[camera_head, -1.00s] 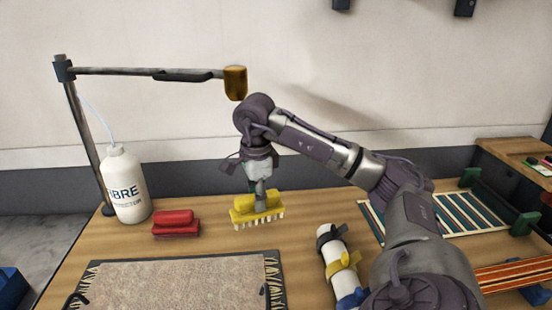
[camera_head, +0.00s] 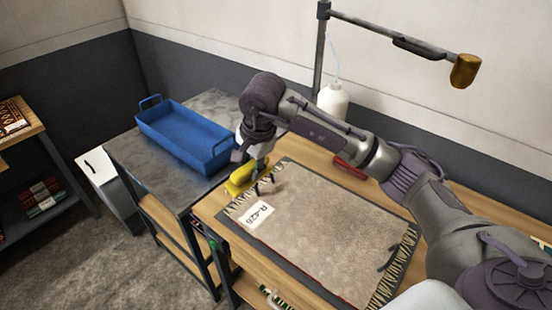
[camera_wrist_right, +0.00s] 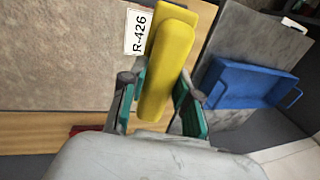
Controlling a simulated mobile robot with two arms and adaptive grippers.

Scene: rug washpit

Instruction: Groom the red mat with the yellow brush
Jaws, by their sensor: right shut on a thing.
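The mat (camera_head: 320,225) lies flat on the wooden table, its upper face greyish-beige with a thin red line along the near edge. It has fringed short ends and a white R-426 label (camera_head: 257,215) near its left end. My right gripper (camera_head: 258,166) is shut on the yellow brush (camera_head: 241,179), over the mat's far left corner by the fringe. In the right wrist view, the brush (camera_wrist_right: 172,55) sits between the fingers (camera_wrist_right: 160,92), beside the label. Its bristles are hidden, and I cannot tell whether they touch the mat. My left gripper is out of view.
A blue tray (camera_head: 168,158) stands on a grey side table (camera_head: 120,150) left of the brush. A red brush (camera_head: 346,170) and a white bottle (camera_head: 332,102) are behind the mat, under a lamp-like arm (camera_head: 400,40). A dark hook-like piece (camera_head: 388,259) lies on the mat's right end.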

